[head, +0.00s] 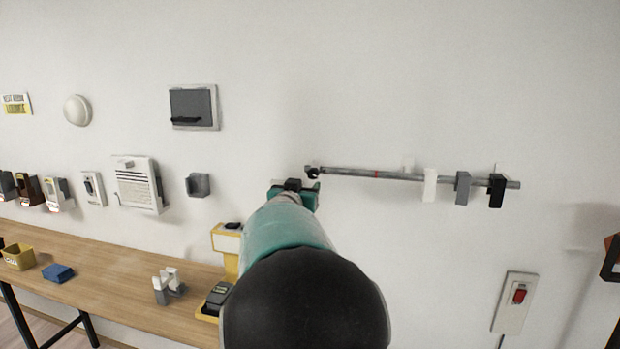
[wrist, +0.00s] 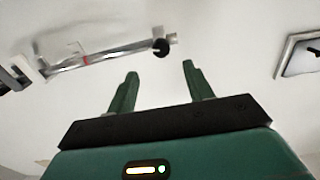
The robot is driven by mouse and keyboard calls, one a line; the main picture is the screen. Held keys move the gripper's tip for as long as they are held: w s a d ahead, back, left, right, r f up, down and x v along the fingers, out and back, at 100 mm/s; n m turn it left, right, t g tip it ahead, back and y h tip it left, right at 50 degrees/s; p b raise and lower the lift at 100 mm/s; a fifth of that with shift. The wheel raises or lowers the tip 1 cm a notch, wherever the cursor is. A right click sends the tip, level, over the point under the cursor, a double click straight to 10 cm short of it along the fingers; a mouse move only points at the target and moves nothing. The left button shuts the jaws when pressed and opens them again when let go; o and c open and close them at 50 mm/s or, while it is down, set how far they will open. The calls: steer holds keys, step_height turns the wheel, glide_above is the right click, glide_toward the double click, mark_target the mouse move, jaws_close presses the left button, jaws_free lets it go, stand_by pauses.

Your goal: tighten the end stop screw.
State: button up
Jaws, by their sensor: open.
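A grey rail (head: 345,174) runs along the white wall, and a small dark round knob (head: 312,172), which looks like the end stop screw, sits at its left end. In the wrist view the black knob (wrist: 161,47) shows on the rail (wrist: 118,54) near its end. It lies just beyond the fingertips and roughly between them in the picture. My gripper (wrist: 160,69) is open, with nothing between its green fingers. In the head view my gripper (head: 297,184) is just below and left of the knob, partly hidden by my arm.
White (head: 430,185), grey (head: 463,188) and black (head: 496,191) blocks sit on the rail's right part. A switch plate (head: 514,302) is at lower right. A wooden bench (head: 110,268) with small items stands at lower left. Below the rail the wall is mostly bare.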

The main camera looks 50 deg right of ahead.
mark_target(312, 175)
steer(key=x, duration=0.8)
steer(key=shift+w+d, duration=0.25)
steer(key=c, duration=1)
